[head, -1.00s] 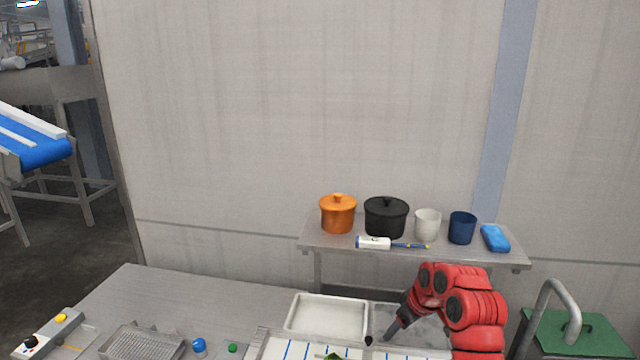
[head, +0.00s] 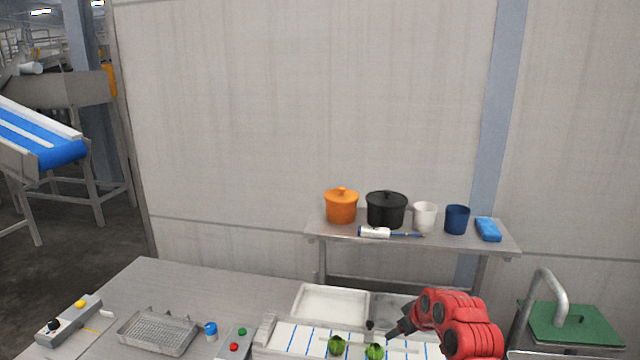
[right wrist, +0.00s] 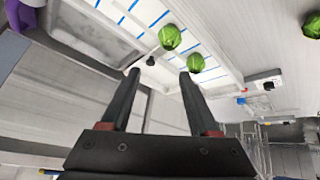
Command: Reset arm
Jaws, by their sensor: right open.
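My right arm is red and comes in from the lower right of the head view, its dark gripper (head: 392,333) above the right part of the worktop. In the right wrist view the gripper's two dark fingers (right wrist: 159,76) are apart, with nothing between them. Two green leafy heads (head: 337,345) (head: 374,351) lie on the white board with blue lines (head: 290,340). The right wrist view also shows them (right wrist: 170,37) (right wrist: 195,63), beyond the fingertips. My left gripper is not in view.
A white tray (head: 330,304) and a metal basin (head: 395,305) stand behind the board. A wire basket (head: 158,331), a blue-capped item (head: 210,330) and a button box (head: 234,343) are to its left. A back shelf (head: 345,239) holds pots and cups.

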